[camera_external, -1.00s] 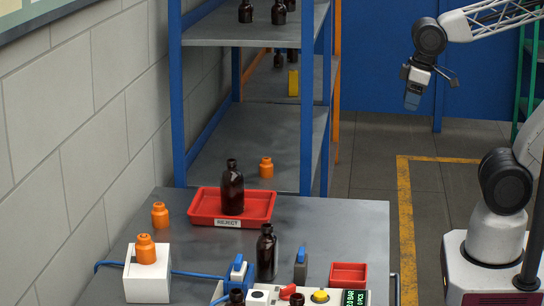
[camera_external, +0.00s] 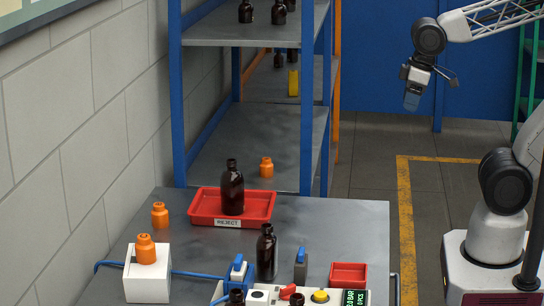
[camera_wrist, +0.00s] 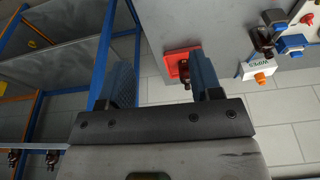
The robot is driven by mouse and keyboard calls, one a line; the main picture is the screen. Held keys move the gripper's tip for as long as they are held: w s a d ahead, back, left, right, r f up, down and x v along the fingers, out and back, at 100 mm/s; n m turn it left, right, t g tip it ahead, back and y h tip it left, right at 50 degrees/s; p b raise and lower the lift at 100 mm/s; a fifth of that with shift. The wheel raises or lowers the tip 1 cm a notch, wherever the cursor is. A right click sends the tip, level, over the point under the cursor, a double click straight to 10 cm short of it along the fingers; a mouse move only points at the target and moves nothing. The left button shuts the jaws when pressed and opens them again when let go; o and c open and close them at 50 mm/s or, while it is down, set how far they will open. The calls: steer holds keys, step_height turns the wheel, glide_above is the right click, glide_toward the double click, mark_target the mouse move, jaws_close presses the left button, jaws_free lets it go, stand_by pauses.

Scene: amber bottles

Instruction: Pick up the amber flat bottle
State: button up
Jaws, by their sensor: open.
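Several dark amber bottles are in view, and I cannot tell for sure which is the flat one. One amber bottle (camera_external: 232,190) stands upright in the red REJECT tray (camera_external: 202,219). Another amber bottle (camera_external: 267,254) stands on the grey table behind the control box. In the wrist view, the tray (camera_wrist: 172,71) and its bottle (camera_wrist: 184,72) show beyond my fingers, the bottle partly hidden by the right finger. The other table bottle also shows there (camera_wrist: 263,40). My gripper (camera_external: 412,103) is open and empty, high up and well right of the table; its fingers show in the wrist view (camera_wrist: 162,78).
More dark bottles (camera_external: 246,12) stand on the blue-framed shelf (camera_external: 215,38) behind the table. Orange bottles stand on the table (camera_external: 160,215), a white box (camera_external: 147,284) and the lower shelf (camera_external: 266,167). A small red bin (camera_external: 348,274) sits at the table's right. Floor between table and arm is clear.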

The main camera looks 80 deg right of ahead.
steer(key=w+a+f+m+g+y, duration=0.1)
steer(key=w+a+f+m+y, duration=0.15)
steer(key=w+a, duration=0.3)
steer(key=w+a+f+m+g+y, duration=0.1)
steer(key=w+a+f+m+y, duration=0.1)
steer(key=w+a+m+y, duration=0.3)
steer(key=m+t+y, duration=0.3)
steer(key=m+y, duration=0.3)
steer(key=m, duration=0.8)
glide_toward(268, 225)
steer(key=x, duration=0.2)
steer(key=shift+a+h, duration=0.25)
steer(key=shift+a, duration=0.15)
steer(key=shift+x, duration=1.2)
steer(key=shift+a, duration=0.1)
steer(key=shift+x, duration=2.55)
steer(key=shift+w, duration=0.15)
steer(key=shift+c, duration=0.2)
